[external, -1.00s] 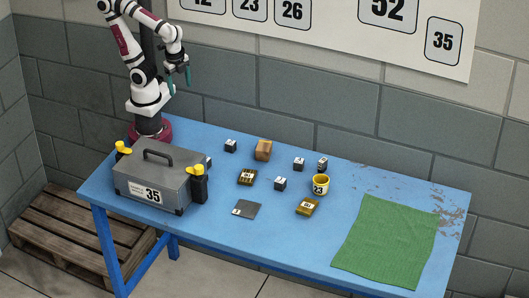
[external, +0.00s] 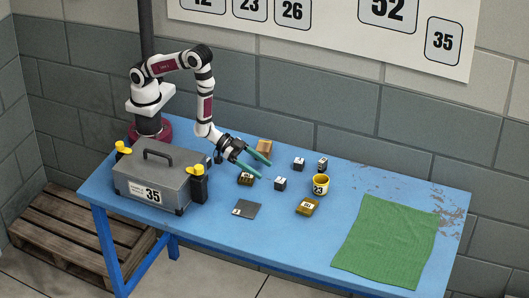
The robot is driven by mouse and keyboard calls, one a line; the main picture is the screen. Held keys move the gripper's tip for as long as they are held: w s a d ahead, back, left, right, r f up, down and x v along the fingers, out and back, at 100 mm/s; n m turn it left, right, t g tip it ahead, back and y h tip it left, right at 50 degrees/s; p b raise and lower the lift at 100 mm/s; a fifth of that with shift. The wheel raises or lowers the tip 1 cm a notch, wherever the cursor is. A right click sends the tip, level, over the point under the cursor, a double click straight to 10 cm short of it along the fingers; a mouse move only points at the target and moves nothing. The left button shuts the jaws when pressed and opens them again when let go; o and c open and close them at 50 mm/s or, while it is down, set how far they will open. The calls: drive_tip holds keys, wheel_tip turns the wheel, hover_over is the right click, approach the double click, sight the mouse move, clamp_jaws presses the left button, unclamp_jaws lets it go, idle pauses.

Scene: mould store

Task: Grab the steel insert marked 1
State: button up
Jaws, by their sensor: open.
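Several small dark steel cubes with white labels stand on the blue table. One cube (external: 280,184) is near the middle, another (external: 299,164) is behind it to the right, and a third (external: 322,165) is right of that. Their label marks are too small to read, so I cannot tell which is marked 1. A flat dark grey plate (external: 246,209) with a white label lies near the front. My gripper (external: 264,170) is open and empty, its teal fingers left of and behind the middle cube.
A brown block (external: 264,146) and a brass-coloured labelled piece (external: 246,181) are close to my gripper. A yellow cup (external: 320,184), a yellow labelled block (external: 308,206) and a green cloth (external: 387,242) lie right.

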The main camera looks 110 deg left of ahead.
sight(279, 179)
drive_tip(key=x, duration=0.7)
drive_tip(key=shift+a+r, duration=0.1)
drive_tip(key=shift+a, duration=0.05)
clamp_jaws()
